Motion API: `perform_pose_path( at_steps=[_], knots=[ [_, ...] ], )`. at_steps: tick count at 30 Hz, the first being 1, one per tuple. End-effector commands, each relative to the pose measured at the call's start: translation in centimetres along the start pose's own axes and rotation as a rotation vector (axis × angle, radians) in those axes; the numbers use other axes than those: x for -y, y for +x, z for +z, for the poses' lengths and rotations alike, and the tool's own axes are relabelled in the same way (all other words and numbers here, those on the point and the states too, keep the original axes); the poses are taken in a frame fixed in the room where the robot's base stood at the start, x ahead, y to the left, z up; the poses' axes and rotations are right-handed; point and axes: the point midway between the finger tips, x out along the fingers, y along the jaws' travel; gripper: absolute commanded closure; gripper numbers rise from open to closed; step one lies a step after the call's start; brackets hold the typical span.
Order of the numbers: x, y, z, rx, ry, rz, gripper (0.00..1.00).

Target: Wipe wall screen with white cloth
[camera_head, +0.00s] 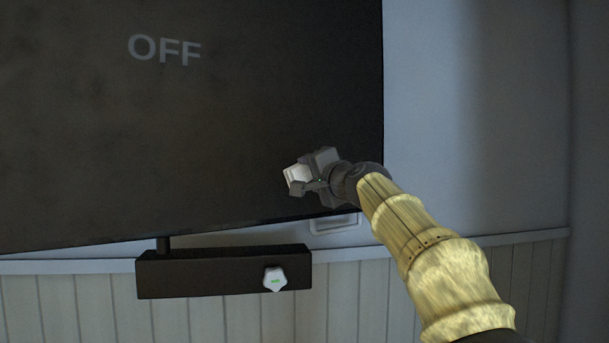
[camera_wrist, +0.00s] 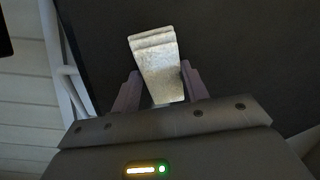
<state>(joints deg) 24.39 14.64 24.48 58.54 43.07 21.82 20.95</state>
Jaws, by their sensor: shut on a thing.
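The wall screen (camera_head: 200,130) is a large dark panel with faint smudges and the word OFF at its upper left. My gripper (camera_head: 302,180) is in front of the screen's lower right part. It is shut on the white cloth (camera_head: 295,177), a folded pad held between the two fingers. In the wrist view the cloth (camera_wrist: 157,68) sticks out past the fingers, with the dark screen (camera_wrist: 240,50) behind it. I cannot tell whether the cloth touches the screen.
Below the screen a black box (camera_head: 215,272) is mounted on the wall, with a white knob (camera_head: 274,279) bearing a green mark. A pale bracket (camera_head: 335,223) shows under the screen's lower right edge. Bare wall (camera_head: 470,120) lies to the right, with panelling below.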

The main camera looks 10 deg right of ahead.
Motion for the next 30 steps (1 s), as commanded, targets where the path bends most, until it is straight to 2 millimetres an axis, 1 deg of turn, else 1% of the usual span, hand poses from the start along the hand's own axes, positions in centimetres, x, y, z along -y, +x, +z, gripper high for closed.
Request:
perform_pose_path(
  at_steps=[9, 20, 30],
  knots=[
    [-0.5, 0.3, -1.3, 0.003, 0.001, -0.003, 0.88],
    [-0.5, 0.3, -1.5, 0.002, 0.000, -0.003, 0.88],
    [-1.2, 0.7, -3.1, 0.001, 0.000, -0.002, 0.88]
  ],
)
